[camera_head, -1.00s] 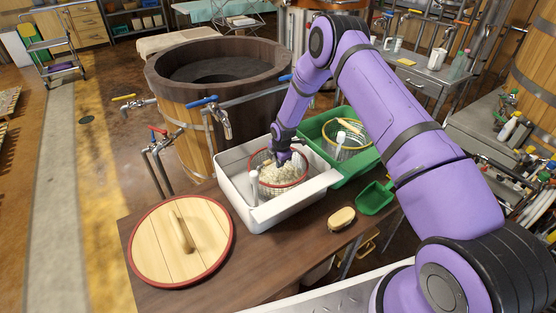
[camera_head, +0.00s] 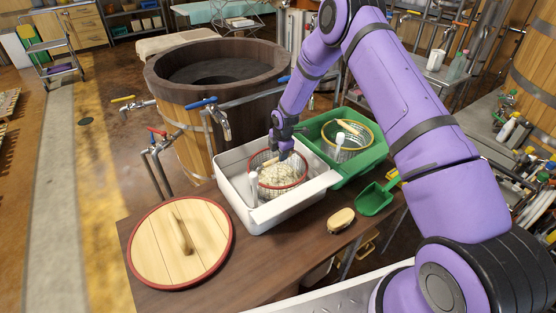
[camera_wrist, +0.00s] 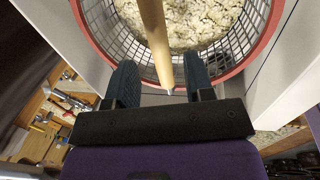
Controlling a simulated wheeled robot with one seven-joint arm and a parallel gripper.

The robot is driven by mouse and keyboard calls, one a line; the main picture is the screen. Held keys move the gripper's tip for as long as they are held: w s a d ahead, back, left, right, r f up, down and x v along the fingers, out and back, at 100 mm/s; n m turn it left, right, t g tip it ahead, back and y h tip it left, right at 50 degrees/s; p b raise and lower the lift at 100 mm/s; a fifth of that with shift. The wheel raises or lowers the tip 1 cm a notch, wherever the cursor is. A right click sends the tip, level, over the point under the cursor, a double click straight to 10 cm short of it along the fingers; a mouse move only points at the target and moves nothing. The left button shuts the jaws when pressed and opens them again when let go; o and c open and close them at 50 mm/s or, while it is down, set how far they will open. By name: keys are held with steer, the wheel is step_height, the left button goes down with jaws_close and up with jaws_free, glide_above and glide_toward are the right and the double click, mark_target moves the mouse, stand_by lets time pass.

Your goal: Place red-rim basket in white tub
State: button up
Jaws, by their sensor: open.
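The red-rim basket (camera_head: 279,184) stands inside the white tub (camera_head: 268,216) on the brown table. It holds pale, crumbly contents. In the wrist view the basket's red rim and wire mesh (camera_wrist: 102,32) fill the upper part, with a wooden handle (camera_wrist: 155,40) reaching across between my fingers. My gripper (camera_head: 285,152) is just above the basket's back rim. In the wrist view my gripper (camera_wrist: 160,82) has its two fingers well apart on either side of the handle's end, with gaps between. The basket's underside is hidden.
A green tub (camera_head: 365,165) with a yellow-rim basket (camera_head: 347,143) stands right of the white tub. A round wooden lid (camera_head: 180,243), a brush (camera_head: 341,220) and a green scoop (camera_head: 375,199) lie on the table. A large wooden vat (camera_head: 215,85) with taps stands behind.

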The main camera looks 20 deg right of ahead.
steer(key=s+d+r+m+t, duration=0.1)
steer(key=s+r+m, duration=0.2)
steer(key=r, duration=1)
steer(key=s+d+r+m, duration=0.2)
steer(key=s+r, duration=0.1)
steer(key=r, duration=0.9)
steer(key=s+d+r+m+h, duration=0.15)
steer(key=s+r+m, duration=0.35)
steer(key=s+r, duration=0.75)
steer(key=s+r+m, duration=0.3)
steer(key=s+m, duration=0.1)
steer(key=s, duration=0.5)
steer(key=s+d+r+m+t, duration=0.1)
steer(key=s+r+m, duration=0.2)
steer(key=s, duration=0.7)
steer(key=s+d+r+m+t, duration=0.1)
steer(key=s+r+m, duration=0.3)
steer(key=s, duration=0.6)
steer(key=shift+r+m+y, duration=0.3)
steer(key=shift+r+y, duration=0.15)
steer(key=shift+r, duration=0.15)
